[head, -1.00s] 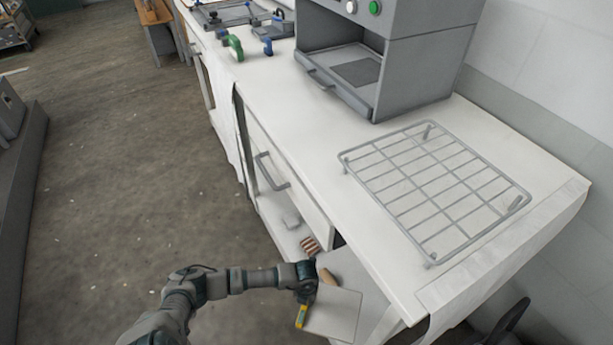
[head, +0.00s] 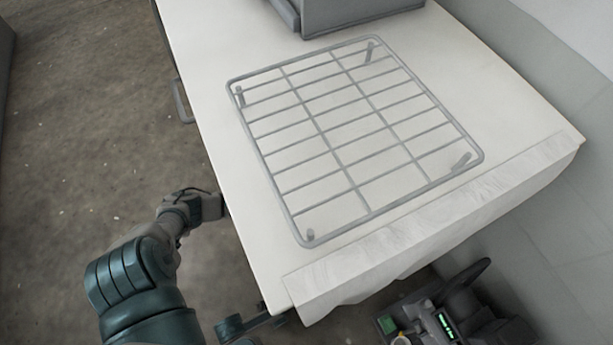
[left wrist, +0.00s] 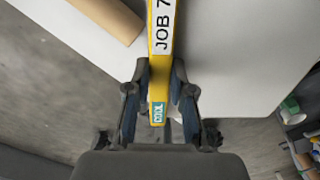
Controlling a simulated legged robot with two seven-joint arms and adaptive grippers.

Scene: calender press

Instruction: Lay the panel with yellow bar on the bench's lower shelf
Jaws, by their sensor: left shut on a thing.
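In the left wrist view my left gripper (left wrist: 159,78) is shut on the yellow bar (left wrist: 160,65) along the panel's edge, which carries a "JOB 7" label. The pale flat panel (left wrist: 245,60) spreads to the right of the bar. To the left of the bar is a pale surface, seemingly the bench's lower shelf (left wrist: 65,20). I cannot tell whether the panel touches it. In the head view the bench (head: 205,75) hides my left gripper, the panel and the shelf. My right gripper is not in view.
A tan roll (left wrist: 102,18) lies on the pale surface, close left of the bar. A wire rack (head: 350,130) stands on the bench top, below a grey machine (head: 345,12). A dark device with a green display (head: 447,325) is on the floor at lower right.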

